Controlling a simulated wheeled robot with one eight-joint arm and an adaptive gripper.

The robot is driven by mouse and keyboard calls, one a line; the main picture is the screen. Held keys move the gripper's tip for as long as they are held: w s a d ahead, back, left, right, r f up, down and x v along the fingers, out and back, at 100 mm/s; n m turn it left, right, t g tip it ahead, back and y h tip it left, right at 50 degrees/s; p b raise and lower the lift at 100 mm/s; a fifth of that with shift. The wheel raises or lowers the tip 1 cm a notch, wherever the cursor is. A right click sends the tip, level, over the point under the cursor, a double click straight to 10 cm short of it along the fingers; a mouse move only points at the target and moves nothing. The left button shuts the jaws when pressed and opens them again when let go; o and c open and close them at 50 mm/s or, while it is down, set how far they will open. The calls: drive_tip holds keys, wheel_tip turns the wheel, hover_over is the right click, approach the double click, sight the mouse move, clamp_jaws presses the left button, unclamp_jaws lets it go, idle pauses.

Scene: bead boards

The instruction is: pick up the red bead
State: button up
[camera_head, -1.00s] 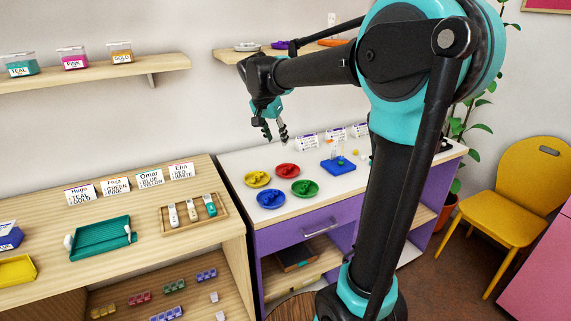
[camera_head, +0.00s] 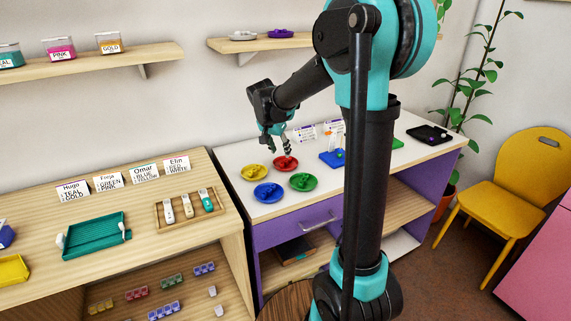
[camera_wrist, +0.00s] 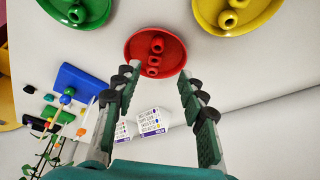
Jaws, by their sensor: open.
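Red beads (camera_wrist: 156,58) sit in a red dish (camera_wrist: 134,47) in the wrist view, at the upper middle. In the head view the red dish (camera_head: 285,166) stands on the white table top at the back of a group of colored dishes. My gripper (camera_wrist: 157,84) is open and empty. Its fingertips point toward the red dish, one on either side of its lower edge in the wrist view. In the head view my gripper (camera_head: 281,150) hangs just above the red dish. I cannot tell the exact gap.
Yellow (camera_head: 254,172), blue (camera_head: 268,192) and green (camera_head: 302,182) dishes stand close to the red one. A blue board (camera_head: 331,159) is to the right, with label cards (camera_head: 305,133) along the wall. My arm hides part of the table.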

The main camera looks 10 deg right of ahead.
sight(285, 162)
drive_tip(key=shift+s+d+x, duration=0.15)
drive_tip(key=shift+x, duration=1.2)
drive_tip(key=shift+s+d+x, duration=0.1)
drive_tip(key=shift+s+x, duration=0.1)
drive_tip(key=shift+x, duration=1.15)
drive_tip(key=c, duration=0.8)
